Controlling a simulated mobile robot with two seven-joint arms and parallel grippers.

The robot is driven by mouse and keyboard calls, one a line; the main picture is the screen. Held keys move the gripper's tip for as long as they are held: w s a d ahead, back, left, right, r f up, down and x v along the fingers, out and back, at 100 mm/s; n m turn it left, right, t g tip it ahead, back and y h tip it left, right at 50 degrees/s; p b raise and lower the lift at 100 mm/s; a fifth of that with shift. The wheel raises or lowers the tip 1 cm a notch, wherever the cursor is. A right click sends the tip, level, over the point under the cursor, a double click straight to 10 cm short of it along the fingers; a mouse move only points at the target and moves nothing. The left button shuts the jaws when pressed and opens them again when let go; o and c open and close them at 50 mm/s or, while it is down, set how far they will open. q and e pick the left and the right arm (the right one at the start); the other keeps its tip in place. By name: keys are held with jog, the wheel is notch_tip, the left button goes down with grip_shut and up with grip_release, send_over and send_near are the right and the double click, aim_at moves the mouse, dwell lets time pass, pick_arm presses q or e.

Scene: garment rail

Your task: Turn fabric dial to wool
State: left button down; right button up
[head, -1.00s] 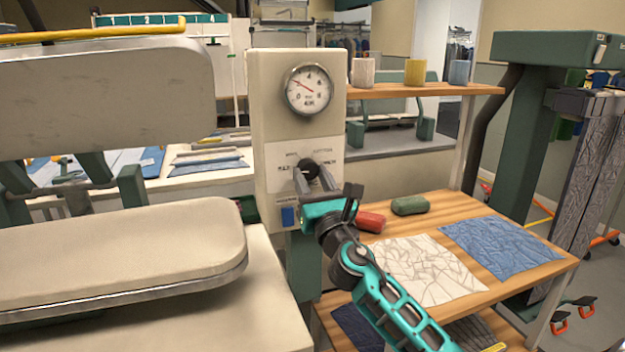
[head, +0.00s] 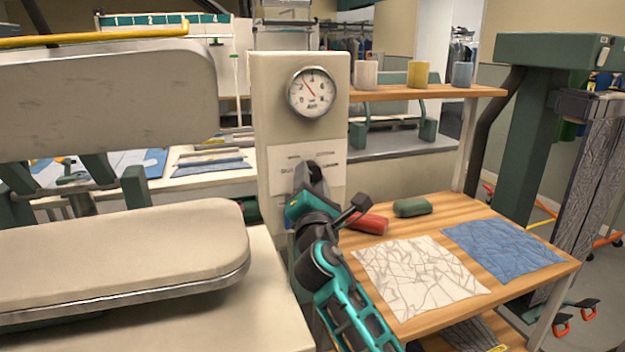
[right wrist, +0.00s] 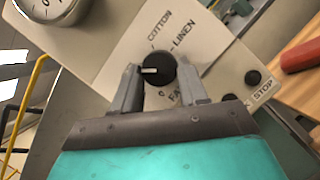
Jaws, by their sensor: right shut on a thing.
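The fabric dial is a black round knob (right wrist: 157,70) with a white pointer mark, on a pale panel (head: 281,190). In the right wrist view the mark points left in the tilted picture. The words COTTON and LINEN show above and to the right of the knob. The word at the mark's end is not visible; the left finger is close to that spot. My right gripper (right wrist: 158,82) is shut on the knob, one finger on each side. In the head view the gripper (head: 312,180) covers most of the knob. My left gripper is not in view.
A round gauge (head: 312,92) sits above the dial. Left is a padded press (head: 120,250) with a raised upper plate (head: 100,90). Right, a wooden table (head: 465,210) holds red (head: 372,224) and green (head: 412,207) rolls plus white (head: 420,275) and blue (head: 502,247) cloths.

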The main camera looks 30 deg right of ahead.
jog(key=shift+r+m+g+h+p, duration=0.15)
jog(key=shift+m+g, duration=0.2)
jog(key=shift+m, duration=0.35)
jog(key=shift+m+g+h+p, duration=0.15)
jog(key=shift+m+g, duration=0.2)
jog(key=shift+m, duration=0.35)
jog(key=o, duration=1.1)
jog(key=shift+c, duration=0.2)
jog(key=shift+a, duration=0.1)
jog(key=b+v, duration=0.2)
jog(key=v, duration=1)
jog(key=shift+s+a, duration=0.2)
jog(key=shift+s, duration=0.15)
